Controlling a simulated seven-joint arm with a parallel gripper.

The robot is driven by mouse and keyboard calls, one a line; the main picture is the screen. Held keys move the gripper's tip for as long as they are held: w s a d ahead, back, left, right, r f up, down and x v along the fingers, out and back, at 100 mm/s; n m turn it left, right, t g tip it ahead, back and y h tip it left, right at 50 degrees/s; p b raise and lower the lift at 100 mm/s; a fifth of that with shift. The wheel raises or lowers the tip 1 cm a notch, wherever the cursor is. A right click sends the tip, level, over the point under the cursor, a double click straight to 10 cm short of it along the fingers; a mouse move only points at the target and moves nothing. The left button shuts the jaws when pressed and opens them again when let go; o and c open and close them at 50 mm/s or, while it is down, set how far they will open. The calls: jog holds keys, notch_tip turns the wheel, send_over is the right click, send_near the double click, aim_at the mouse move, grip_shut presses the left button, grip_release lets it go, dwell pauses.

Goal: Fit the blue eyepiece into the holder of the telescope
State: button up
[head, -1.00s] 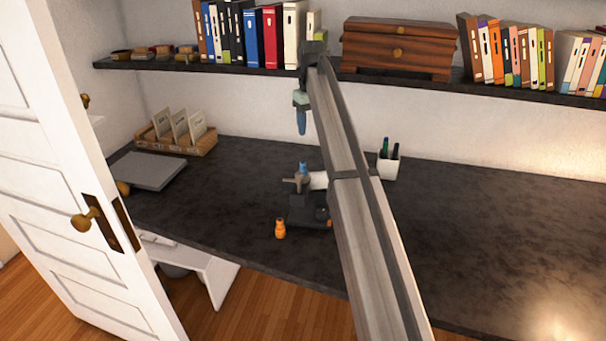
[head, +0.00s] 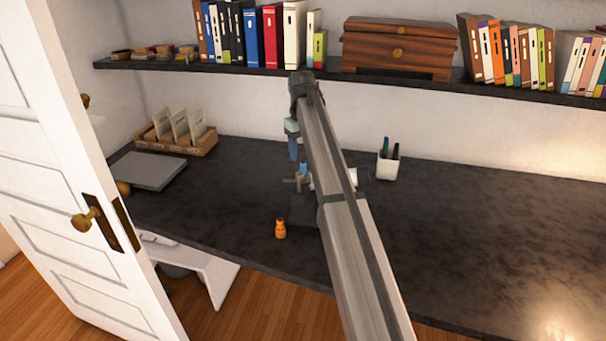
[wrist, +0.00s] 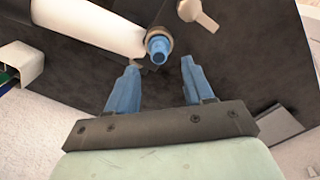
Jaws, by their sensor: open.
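The telescope's dark base (head: 303,212) stands on the desk, partly behind my arm. Its white tube (wrist: 90,24) shows in the wrist view. The blue eyepiece (head: 303,168) stands upright at the telescope's holder. In the wrist view the blue eyepiece (wrist: 158,48) sits within the holder's pale ring (wrist: 166,34); I cannot tell how deep it goes. My gripper (head: 293,150) is above and just behind it in the head view. In the wrist view its blue fingers (wrist: 160,75) are apart with nothing between them, and the eyepiece is beyond their tips.
An orange eyepiece-like piece (head: 280,229) stands on the desk in front of the telescope. A white pen cup (head: 388,166) is to the right, a grey laptop-like slab (head: 148,170) and a card box (head: 180,146) to the left. A shelf (head: 225,68) runs above. The right desk is clear.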

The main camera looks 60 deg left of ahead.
aim_at(303, 162)
jog(key=f, duration=0.5)
jog(key=shift+d, duration=0.3)
grip_shut()
